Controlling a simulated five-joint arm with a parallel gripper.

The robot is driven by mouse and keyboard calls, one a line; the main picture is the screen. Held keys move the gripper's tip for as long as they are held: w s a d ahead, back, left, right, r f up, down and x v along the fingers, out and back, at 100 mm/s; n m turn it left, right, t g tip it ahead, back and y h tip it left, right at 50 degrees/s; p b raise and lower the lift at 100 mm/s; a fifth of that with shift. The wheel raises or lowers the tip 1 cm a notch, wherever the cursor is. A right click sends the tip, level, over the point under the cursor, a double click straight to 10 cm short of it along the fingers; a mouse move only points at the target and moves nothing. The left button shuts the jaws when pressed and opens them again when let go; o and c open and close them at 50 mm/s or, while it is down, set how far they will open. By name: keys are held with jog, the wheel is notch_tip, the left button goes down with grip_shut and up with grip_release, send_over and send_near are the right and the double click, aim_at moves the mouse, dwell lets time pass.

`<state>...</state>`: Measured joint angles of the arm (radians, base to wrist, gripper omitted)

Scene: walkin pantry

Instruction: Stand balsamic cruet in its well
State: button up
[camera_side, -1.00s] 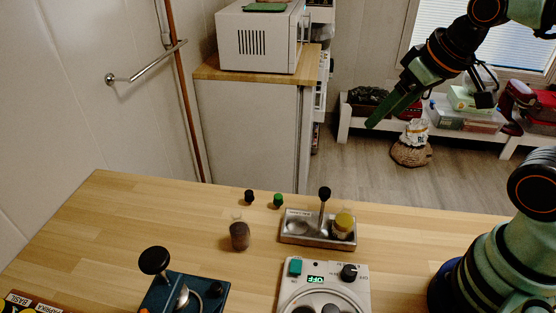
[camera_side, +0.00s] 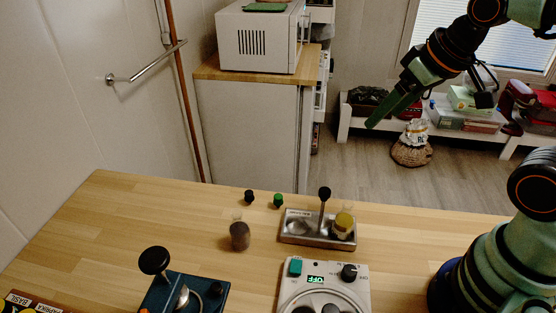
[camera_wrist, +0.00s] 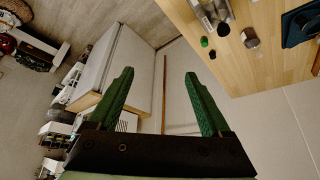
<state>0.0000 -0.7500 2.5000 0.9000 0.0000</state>
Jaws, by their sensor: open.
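The balsamic cruet (camera_side: 239,235), a small bottle with dark brown contents and a clear neck, stands upright on the wooden counter, left of the metal caddy (camera_side: 290,239). It also shows in the wrist view (camera_wrist: 250,40). The caddy has an empty well at its left, a central post with a black knob, and a yellow-filled cruet (camera_side: 343,226) at its right. My gripper (camera_side: 372,125) is high above the counter's far side, away from the cruet. In the wrist view its two green fingers (camera_wrist: 160,85) are apart with nothing between them.
A black stopper (camera_side: 249,197) and a green one (camera_side: 278,201) stand behind the cruet. A grey device with a display (camera_side: 325,284) and a blue device with a black knob (camera_side: 185,294) are at the front.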

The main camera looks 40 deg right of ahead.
jog(key=shift+o, duration=0.5)
